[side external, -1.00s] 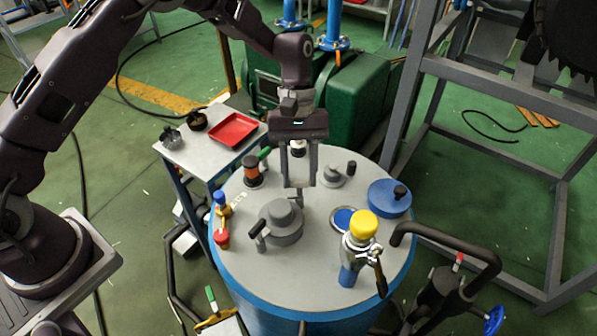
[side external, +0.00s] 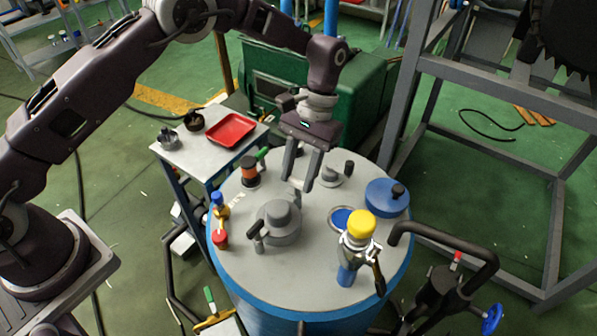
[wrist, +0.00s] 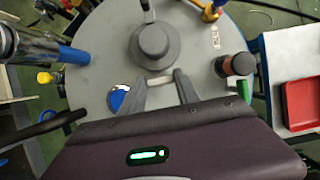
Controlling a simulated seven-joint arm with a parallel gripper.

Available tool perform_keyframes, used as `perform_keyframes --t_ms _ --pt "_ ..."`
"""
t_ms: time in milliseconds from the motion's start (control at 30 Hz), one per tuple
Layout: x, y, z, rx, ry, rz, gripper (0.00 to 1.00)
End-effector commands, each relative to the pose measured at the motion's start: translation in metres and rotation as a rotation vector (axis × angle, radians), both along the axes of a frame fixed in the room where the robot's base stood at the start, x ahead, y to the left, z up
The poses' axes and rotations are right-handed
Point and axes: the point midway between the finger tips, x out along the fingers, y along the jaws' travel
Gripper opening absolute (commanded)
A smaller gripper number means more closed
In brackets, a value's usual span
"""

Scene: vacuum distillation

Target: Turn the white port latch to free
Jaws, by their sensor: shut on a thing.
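The large grey port (side external: 281,218) with its round cap stands on the drum's lid, and it also shows in the wrist view (wrist: 155,45). My gripper (side external: 298,184) is low over the lid, just behind this port, with its body tilted. In the wrist view my fingertips (wrist: 160,80) are beside the port's near edge, a short way apart. A small pale piece, the white port latch (wrist: 160,79), shows between them, and they are shut on it. The fingers hide most of the latch, so its exact angle is hard to tell.
A side table with a red tray (side external: 231,130) stands at the left.

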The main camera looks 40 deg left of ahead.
Motion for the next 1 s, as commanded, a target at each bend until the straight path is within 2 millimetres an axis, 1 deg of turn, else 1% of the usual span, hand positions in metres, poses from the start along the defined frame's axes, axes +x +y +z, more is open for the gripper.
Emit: perform_keyframes --t_ms 567,600,633,900,967,1000 --pt "0.001 0.000 0.000 0.000 -0.003 -0.027 0.00" --pt "0.001 0.000 0.000 0.000 -0.003 -0.027 0.46" --pt "0.001 0.000 0.000 0.000 -0.003 -0.027 0.47" --pt "0.001 0.000 0.001 -0.001 -0.002 -0.026 0.47" --pt "0.003 0.000 0.006 0.000 -0.003 -0.025 0.47" --pt "0.006 0.000 0.012 -0.001 -0.005 -0.024 0.47"
